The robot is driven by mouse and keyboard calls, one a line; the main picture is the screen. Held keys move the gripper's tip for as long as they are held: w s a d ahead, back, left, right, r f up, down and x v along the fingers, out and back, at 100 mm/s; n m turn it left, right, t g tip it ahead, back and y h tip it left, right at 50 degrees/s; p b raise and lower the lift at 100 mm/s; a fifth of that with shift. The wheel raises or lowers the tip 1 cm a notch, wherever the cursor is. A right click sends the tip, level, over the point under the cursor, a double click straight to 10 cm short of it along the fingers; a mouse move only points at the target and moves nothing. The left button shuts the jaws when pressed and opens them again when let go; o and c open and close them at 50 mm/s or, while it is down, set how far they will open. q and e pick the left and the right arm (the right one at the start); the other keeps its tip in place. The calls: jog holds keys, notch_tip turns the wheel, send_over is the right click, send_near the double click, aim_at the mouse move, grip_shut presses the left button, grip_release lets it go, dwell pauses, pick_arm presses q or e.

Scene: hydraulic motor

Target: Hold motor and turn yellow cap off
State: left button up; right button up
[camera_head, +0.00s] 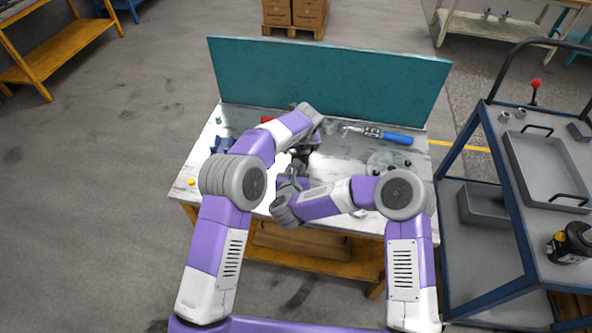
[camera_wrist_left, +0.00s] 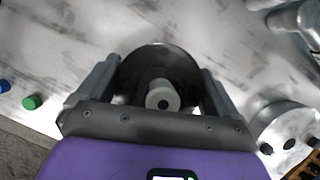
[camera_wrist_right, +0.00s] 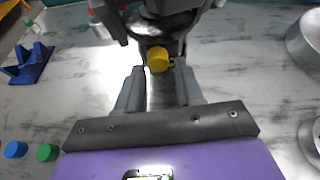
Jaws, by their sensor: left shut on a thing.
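The motor (camera_wrist_left: 160,62) is a dark round body with a pale shaft end, seen between the fingers of my left gripper (camera_wrist_left: 160,72), which is shut on it. In the head view the motor is mostly hidden by my arms near the middle of the table. In the right wrist view the motor (camera_wrist_right: 160,25) is at the top, with the yellow cap (camera_wrist_right: 158,59) on its near side. My right gripper (camera_wrist_right: 160,69) is open, its fingertips spread on either side just below the cap. I cannot tell whether they touch it.
The table (camera_head: 200,160) has a teal back panel (camera_head: 330,75). A blue-handled wrench (camera_head: 385,135) lies at the back right. A blue fixture (camera_wrist_right: 29,64), a blue cap (camera_wrist_right: 15,149) and a green cap (camera_wrist_right: 47,152) are on the left. A cart (camera_head: 550,245) stands to the right.

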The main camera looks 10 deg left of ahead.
jog(key=shift+m+y, duration=0.7)
jog(key=shift+m, duration=0.2)
jog(key=shift+c, duration=0.4)
grip_shut()
jog(key=n+h, duration=0.2)
jog(key=n, duration=0.1)
jog(key=shift+h, duration=0.3)
jog(key=shift+n, duration=0.5)
jog(key=shift+h, duration=0.3)
